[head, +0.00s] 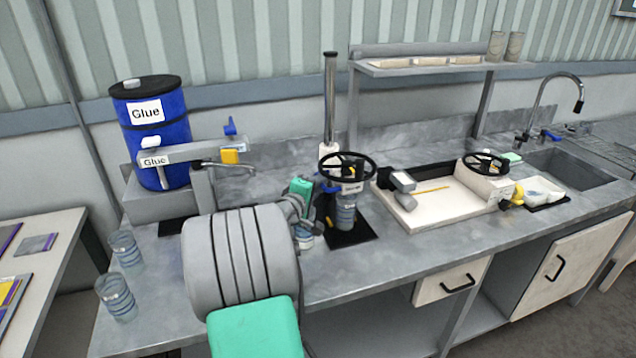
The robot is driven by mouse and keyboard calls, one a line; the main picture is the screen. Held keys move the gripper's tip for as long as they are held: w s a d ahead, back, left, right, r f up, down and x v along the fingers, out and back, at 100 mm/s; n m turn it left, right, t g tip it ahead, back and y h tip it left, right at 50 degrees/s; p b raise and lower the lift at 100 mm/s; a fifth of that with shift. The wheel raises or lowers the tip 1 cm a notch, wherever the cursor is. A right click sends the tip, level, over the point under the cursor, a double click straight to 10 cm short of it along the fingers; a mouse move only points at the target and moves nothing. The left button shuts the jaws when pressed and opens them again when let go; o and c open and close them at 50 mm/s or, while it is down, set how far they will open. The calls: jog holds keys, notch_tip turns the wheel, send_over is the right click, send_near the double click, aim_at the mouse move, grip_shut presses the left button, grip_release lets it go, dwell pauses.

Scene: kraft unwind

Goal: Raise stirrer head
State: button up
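The stirrer stands near the middle of the bench, with a tall post (329,95). Its stirrer head (353,188) carries a small label and sits low on the post, under a black handwheel (347,166). A striped glass (346,216) is directly below the head on a black mat (350,237); I cannot tell whether the stirring end is inside it. My gripper (323,207) is just left of the stirrer head, partly hidden by my own arm. Its fingers are too small and covered to tell whether they are open or touching the head.
A blue glue drum (170,115) with a dispenser arm (185,152) stands left. Striped glasses (118,298) are by the left bench edge. Right are a cream tray (440,212) with a second handwheel (485,163), then a sink (570,165). A shelf (425,68) stands behind.

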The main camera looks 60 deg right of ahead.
jog(key=shift+d, duration=0.1)
grip_shut()
dwell(1.4)
